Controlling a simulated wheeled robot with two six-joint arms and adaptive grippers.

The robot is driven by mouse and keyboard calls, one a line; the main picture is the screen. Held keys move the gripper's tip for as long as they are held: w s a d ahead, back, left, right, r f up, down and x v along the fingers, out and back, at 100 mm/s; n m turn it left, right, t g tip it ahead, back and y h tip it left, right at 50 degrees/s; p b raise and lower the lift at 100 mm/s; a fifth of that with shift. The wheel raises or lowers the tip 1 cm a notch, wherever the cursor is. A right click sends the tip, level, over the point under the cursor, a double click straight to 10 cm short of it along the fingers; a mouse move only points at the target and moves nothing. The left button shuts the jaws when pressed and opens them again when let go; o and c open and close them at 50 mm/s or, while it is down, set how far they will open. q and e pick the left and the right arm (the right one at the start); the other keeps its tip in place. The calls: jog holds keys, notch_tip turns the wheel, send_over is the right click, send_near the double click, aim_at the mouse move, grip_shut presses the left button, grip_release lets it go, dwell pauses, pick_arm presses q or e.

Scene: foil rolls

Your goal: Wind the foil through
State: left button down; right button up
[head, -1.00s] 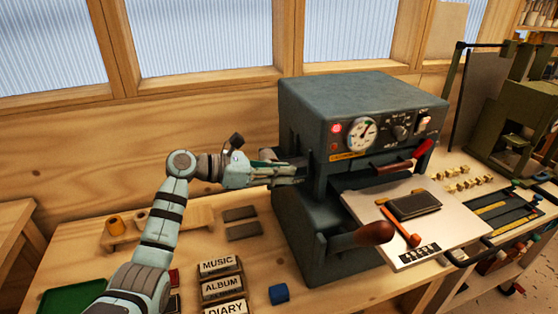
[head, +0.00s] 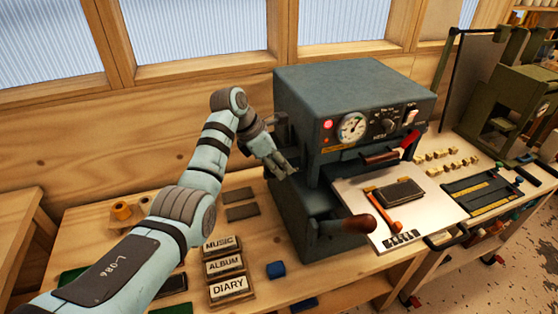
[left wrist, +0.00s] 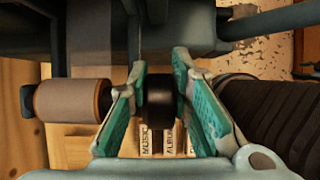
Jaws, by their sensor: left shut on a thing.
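The dark grey foil press (head: 350,92) stands on the bench with a dial, knobs and a red-ended lever on its front. My left gripper (head: 287,170) is at the press's left side. In the left wrist view, its teal-padded fingers (left wrist: 158,100) are shut on a black round knob (left wrist: 158,92). A roll (left wrist: 72,100) with a pale, pinkish face and copper-coloured edge sits on a dark spindle left of the fingers. The foil's path through the press is hidden. My right gripper is in neither view.
A white plate (head: 350,190) with a dark block (head: 398,192) and orange-handled tool juts from the press front. Small spools (head: 122,210) stand at left.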

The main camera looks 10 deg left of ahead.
pick_arm(q)
jog(key=shift+y, duration=0.3)
jog(key=shift+r, duration=0.1)
jog(key=c, duration=1.4)
grip_release()
jog(key=shift+c, duration=0.2)
jog(key=v, duration=0.7)
jog(key=shift+r, duration=0.15)
